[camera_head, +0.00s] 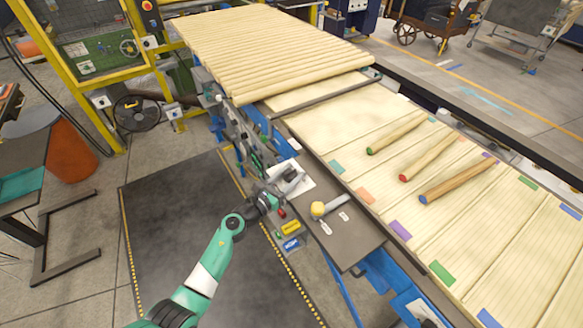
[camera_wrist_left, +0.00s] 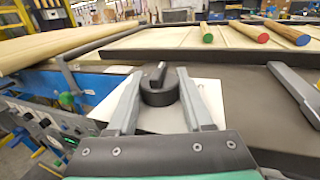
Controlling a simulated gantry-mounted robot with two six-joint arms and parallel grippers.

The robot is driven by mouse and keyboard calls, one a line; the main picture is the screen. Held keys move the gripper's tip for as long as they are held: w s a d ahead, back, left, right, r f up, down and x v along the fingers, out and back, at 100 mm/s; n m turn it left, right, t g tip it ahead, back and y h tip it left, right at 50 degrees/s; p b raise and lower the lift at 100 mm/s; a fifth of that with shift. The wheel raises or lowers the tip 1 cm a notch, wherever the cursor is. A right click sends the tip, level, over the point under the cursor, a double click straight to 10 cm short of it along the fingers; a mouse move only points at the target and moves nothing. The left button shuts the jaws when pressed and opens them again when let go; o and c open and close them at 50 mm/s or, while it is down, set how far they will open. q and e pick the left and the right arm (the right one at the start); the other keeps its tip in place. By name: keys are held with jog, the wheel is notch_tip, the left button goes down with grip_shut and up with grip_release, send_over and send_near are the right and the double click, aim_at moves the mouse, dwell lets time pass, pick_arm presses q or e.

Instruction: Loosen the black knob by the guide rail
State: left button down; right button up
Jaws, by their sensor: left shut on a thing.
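In the head view my left gripper (camera_head: 279,190) is at the machine's near edge, beside the white plate; the knob is small and partly hidden there. The guide rail (camera_head: 325,92) is a dark bar across the pale bed, beyond the knob. My right gripper is not in view.
Three coloured-end rods (camera_head: 396,133) lie on the bed. Many pale rods (camera_head: 265,45) fill the back. A dark floor mat (camera_head: 185,240) is clear at left.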

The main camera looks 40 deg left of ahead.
pick_arm(q)
jog(key=shift+n+y, duration=0.3)
jog(key=shift+y, duration=0.1)
jog(key=shift+c, duration=1.6)
grip_release()
jog(key=shift+s, duration=0.15)
jog(key=s+d+p, duration=0.1)
jog(key=s+p, duration=0.2)
jog(key=s, duration=0.8)
jog(key=shift+s, duration=0.15)
jog(key=shift+d, duration=0.1)
